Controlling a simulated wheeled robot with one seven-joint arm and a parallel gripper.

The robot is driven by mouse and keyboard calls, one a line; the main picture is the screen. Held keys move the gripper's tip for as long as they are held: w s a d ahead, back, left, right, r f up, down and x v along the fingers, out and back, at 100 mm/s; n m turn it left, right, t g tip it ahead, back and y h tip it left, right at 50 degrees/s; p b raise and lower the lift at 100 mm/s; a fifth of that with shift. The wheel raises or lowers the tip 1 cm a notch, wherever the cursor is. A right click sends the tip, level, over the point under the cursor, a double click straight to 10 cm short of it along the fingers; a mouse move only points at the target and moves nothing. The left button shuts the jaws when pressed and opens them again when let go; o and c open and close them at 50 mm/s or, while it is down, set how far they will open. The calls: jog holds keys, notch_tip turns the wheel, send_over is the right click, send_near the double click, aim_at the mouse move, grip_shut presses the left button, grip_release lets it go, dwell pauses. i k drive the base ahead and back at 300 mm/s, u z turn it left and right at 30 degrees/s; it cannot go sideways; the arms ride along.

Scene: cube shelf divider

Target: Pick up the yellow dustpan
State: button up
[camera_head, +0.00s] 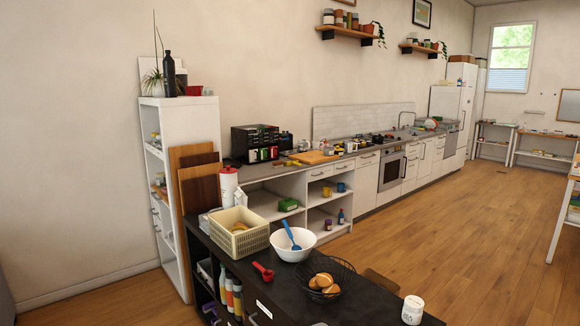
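I cannot make out a yellow dustpan for certain. A small flat yellow thing (284,163) lies on the long counter, left of a wooden board (313,157); it is too small to tell what it is. A cream plastic basket (241,243) on the dark near counter has something yellowish inside, mostly hidden by its walls. A yellow mug-like thing (341,187) sits in the open shelf under the long counter. My gripper is not in view.
The dark counter (352,307) in front holds a white bowl (293,250) with a blue utensil, a red tool (263,271), a wire basket of round brown food (324,282) and a white jar (412,310). A white shelf (185,135) stands left. The wooden floor (460,225) at right is clear.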

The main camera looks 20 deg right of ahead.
aim_at(292, 163)
jog(key=u, duration=2.05)
jog(key=k, duration=2.9)
jog(key=z, duration=3.3)
jog(key=i, duration=4.8)
jog(key=u, duration=0.2)
